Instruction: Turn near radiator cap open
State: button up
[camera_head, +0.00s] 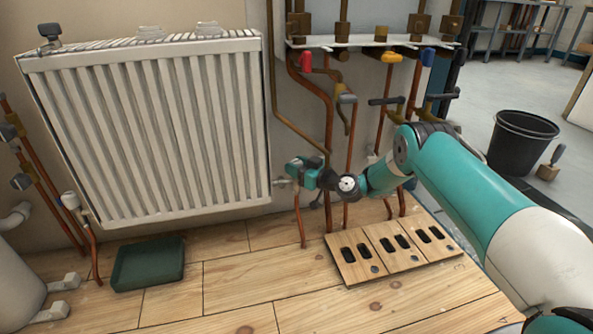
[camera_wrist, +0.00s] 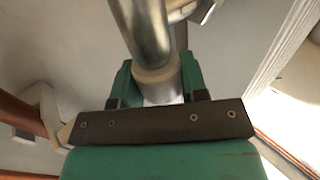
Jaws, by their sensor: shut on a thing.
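The white ribbed radiator (camera_head: 150,130) hangs on the wall at the left of the head view. My gripper (camera_head: 299,172) is at its lower right corner, beside the valve fitting (camera_head: 280,182) on a copper pipe. In the wrist view my gripper (camera_wrist: 160,88) has its two green fingers on either side of a pale cap (camera_wrist: 162,92) and is shut on it. A shiny metal fitting (camera_wrist: 148,35) rises beyond the cap. In the head view my gripper hides the cap. A white valve head (camera_head: 70,201) sits at the radiator's lower left.
Copper pipes and valves with red (camera_head: 305,61), yellow (camera_head: 391,58) and blue handles stand behind my arm. A slotted wooden board (camera_head: 355,265) and a green tray (camera_head: 148,264) lie on the plank floor. A black bucket (camera_head: 520,140) stands at the right.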

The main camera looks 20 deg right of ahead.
jog(key=o, duration=0.9)
jog(key=shift+d, duration=0.1)
jog(key=shift+o, duration=0.2)
jog(key=shift+s, duration=0.1)
jog(key=p+v, duration=1.7)
jog(key=p, duration=0.4)
jog(key=shift+s, duration=0.2)
jog(key=shift+d+f, duration=0.1)
jog(key=shift+d, duration=0.05)
